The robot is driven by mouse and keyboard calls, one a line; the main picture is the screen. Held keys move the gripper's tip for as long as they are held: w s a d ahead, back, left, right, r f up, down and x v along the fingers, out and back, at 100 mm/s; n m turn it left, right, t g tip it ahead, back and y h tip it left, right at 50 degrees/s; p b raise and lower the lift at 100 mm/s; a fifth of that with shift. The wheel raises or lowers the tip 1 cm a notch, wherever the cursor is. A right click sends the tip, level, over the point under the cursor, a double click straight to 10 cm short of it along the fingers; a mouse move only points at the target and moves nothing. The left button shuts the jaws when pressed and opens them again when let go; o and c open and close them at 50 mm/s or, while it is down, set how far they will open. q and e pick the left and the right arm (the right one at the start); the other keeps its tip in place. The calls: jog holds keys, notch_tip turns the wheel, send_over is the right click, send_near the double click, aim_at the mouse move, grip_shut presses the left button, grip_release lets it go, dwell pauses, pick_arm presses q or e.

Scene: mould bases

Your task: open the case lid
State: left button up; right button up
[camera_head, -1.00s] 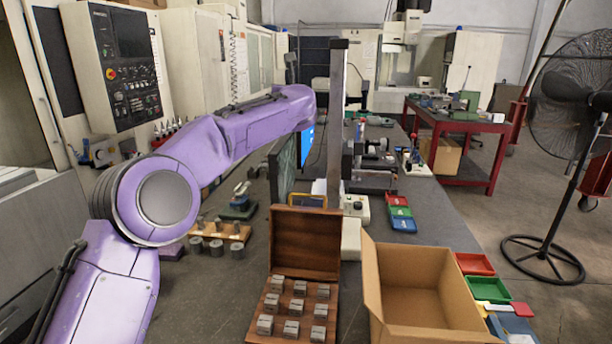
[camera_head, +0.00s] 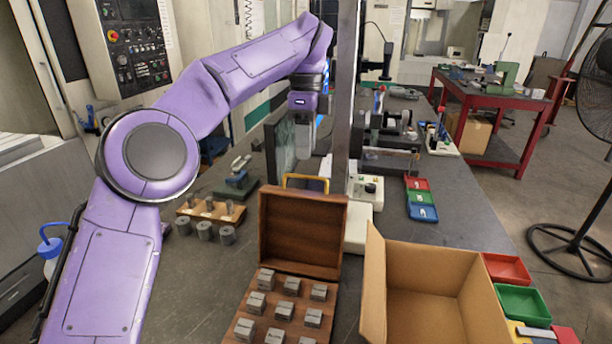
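The wooden case (camera_head: 240,322) is on the grey workbench at the bottom middle, with several small metal blocks standing in rows in its base. Its lid (camera_head: 303,228) stands raised and open at the back, leaning slightly away, with its brown inside facing me. My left gripper (camera_head: 303,128) is beyond and above the lid, apart from it, below my purple wrist. Its fingers are small and hard to make out against the background, so their opening does not show. My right gripper is out of view.
An open cardboard box (camera_head: 425,270) stands right of the case. Small red, green and blue bins (camera_head: 422,198) lie behind it. A wooden holder with metal cylinders (camera_head: 210,210) is left of the lid. A tall metal post (camera_head: 345,90) rises behind the lid.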

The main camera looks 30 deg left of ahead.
pick_arm(q)
notch_tip(320, 180, down, 5)
jog(key=shift+d+r+b, duration=0.1)
jog(key=shift+d+b, duration=0.05)
jog(key=shift+b, duration=0.25)
jog(key=shift+s+f, duration=0.2)
jog(key=shift+f, duration=0.05)
jog(key=shift+w, duration=0.1)
grip_shut()
dwell(0.9)
